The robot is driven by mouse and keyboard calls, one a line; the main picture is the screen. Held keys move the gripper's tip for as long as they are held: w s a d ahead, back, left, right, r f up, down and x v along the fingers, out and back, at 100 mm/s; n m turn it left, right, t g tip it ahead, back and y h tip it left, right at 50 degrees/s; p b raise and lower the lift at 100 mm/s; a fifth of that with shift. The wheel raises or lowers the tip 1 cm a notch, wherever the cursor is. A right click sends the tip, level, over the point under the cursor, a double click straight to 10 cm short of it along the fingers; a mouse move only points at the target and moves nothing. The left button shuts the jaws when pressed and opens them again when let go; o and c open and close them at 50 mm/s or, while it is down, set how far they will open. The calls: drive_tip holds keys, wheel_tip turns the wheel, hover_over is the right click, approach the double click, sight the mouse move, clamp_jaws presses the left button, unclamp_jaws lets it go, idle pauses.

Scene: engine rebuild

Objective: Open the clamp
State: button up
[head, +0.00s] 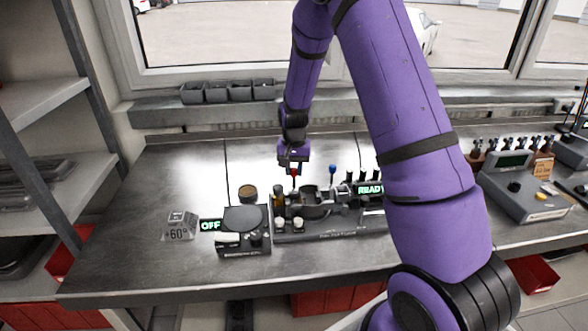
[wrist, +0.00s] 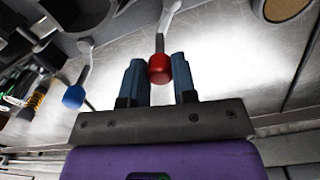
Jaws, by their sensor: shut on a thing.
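The clamp's lever (wrist: 161,38) ends in a red knob (wrist: 159,68), which lies between the two blue-grey fingers of my gripper (wrist: 160,82) in the wrist view. My gripper is shut on this knob. In the head view my gripper (head: 293,164) points down over the fixture at the back middle of the bench, with the red knob (head: 294,173) just below it. A second lever with a blue knob (head: 332,169) stands to the right, apart from my gripper. It also shows in the wrist view (wrist: 74,97). The clamp's jaw contact is too small to tell.
The fixture (head: 318,236) carries metal parts and a lit READY sign (head: 369,190). A device with a round plate (head: 243,218) and an OFF sign (head: 210,226) stands left of it. A grey tester (head: 527,188) is at right. The bench's left side (head: 130,225) is mostly clear.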

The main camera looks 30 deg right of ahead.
drive_tip(key=shift+w+a+n, duration=0.35)
drive_tip(key=shift+a+n, duration=0.45)
drive_tip(key=shift+n, duration=1.85)
drive_tip(key=shift+w+a+n, duration=0.3)
drive_tip(key=shift+a+n, duration=0.55)
drive_tip(key=shift+n, duration=1.75)
drive_tip(key=shift+w+a+n, duration=0.35)
drive_tip(key=shift+a+n, duration=0.45)
drive_tip(key=shift+n, duration=1.85)
drive_tip(key=o, duration=0.9)
drive_tip(key=shift+o, duration=0.2)
